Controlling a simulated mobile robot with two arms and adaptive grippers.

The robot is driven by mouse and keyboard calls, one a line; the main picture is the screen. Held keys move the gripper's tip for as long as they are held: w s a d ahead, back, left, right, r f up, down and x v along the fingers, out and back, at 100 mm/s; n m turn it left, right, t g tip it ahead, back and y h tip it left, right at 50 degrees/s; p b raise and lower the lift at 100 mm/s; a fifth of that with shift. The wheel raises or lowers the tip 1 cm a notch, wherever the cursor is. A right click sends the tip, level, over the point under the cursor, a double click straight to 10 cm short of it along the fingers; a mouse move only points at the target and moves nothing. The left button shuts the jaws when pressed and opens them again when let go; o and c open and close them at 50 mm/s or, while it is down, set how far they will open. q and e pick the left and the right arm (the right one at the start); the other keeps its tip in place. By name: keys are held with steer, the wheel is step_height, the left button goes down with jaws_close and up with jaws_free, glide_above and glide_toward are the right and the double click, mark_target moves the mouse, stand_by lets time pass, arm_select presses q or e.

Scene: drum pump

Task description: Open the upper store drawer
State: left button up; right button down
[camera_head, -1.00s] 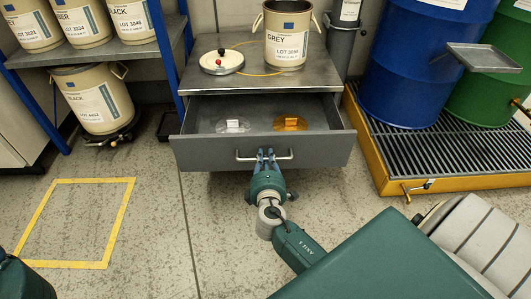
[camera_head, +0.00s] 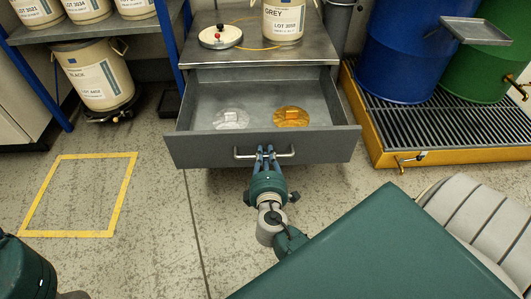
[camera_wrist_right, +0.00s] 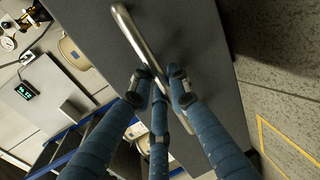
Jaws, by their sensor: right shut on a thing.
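The upper store drawer (camera_head: 190,150) is grey and stands pulled out from under the metal-topped cabinet (camera_head: 300,48). Inside lie a clear disc-shaped item (camera_head: 230,118) and an orange one (camera_head: 291,117). Its bar handle (camera_head: 243,155) is on the front panel and also crosses the right wrist view (camera_wrist_right: 133,32). My right gripper (camera_head: 266,153) is shut on the handle near its middle; its blue fingers (camera_wrist_right: 160,88) close around the bar in the wrist view. My left gripper is not in view; only a dark green part of mine shows at the lower left.
A grey-labelled drum (camera_head: 285,22) and a round lid (camera_head: 221,37) stand on the cabinet. A yellow-edged grated pallet (camera_head: 440,130) with blue and green drums is at right. A shelf rack (camera_head: 90,32) is at left. Floor inside the yellow outline (camera_head: 80,195) is clear.

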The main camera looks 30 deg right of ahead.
steer(key=c, duration=1.6)
jaws_free()
steer(key=shift+c, duration=0.2)
steer(key=v, duration=1.2)
steer(key=shift+f, duration=0.1)
